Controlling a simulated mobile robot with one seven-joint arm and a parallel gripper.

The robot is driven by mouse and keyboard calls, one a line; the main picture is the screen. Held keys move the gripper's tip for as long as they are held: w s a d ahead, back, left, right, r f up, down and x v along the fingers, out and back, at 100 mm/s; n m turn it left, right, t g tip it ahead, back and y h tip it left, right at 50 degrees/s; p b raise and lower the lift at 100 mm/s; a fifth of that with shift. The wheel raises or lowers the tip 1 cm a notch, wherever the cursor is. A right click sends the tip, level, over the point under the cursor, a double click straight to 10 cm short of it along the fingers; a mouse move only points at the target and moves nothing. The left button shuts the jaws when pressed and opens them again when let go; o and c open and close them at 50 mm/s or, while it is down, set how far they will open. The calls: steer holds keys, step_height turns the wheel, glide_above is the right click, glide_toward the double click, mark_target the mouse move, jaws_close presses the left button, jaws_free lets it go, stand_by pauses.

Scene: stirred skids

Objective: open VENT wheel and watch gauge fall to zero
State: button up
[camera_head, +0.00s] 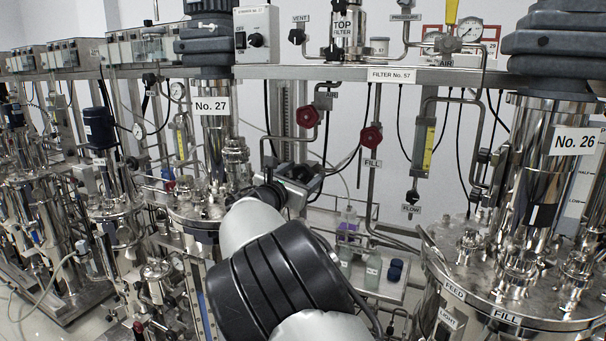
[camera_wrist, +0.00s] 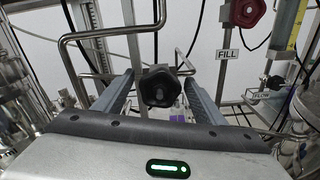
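A black wheel (camera_head: 297,36) hangs under the VENT label (camera_head: 301,18) on the upper pipework in the head view. A round white-faced gauge (camera_head: 470,28) stands upper right, near the PRESSURE label (camera_head: 403,17); its needle is too small to read. My gripper (camera_head: 306,178) is well below that wheel, partly hidden by my arm. In the wrist view my gripper (camera_wrist: 159,76) is open, its fingers on either side of a black lobed knob (camera_wrist: 160,88). Narrow gaps seem to show beside the knob. No label on this knob is visible.
Red wheels hang nearby, one at AIR (camera_head: 307,116) and one at FILL (camera_head: 371,136), which also shows in the wrist view (camera_wrist: 247,12). Bent steel pipes (camera_wrist: 88,36) surround the fingers. Vessel No. 26 (camera_head: 530,170) stands right, vessel No. 27 (camera_head: 212,130) left.

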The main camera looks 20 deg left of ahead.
steer(key=s+a+b, duration=0.1)
steer(key=s+b, duration=0.1)
steer(key=s, duration=1.5)
steer(key=shift+s+a, duration=0.15)
steer(key=shift+s, duration=0.05)
steer(key=shift+s, duration=0.1)
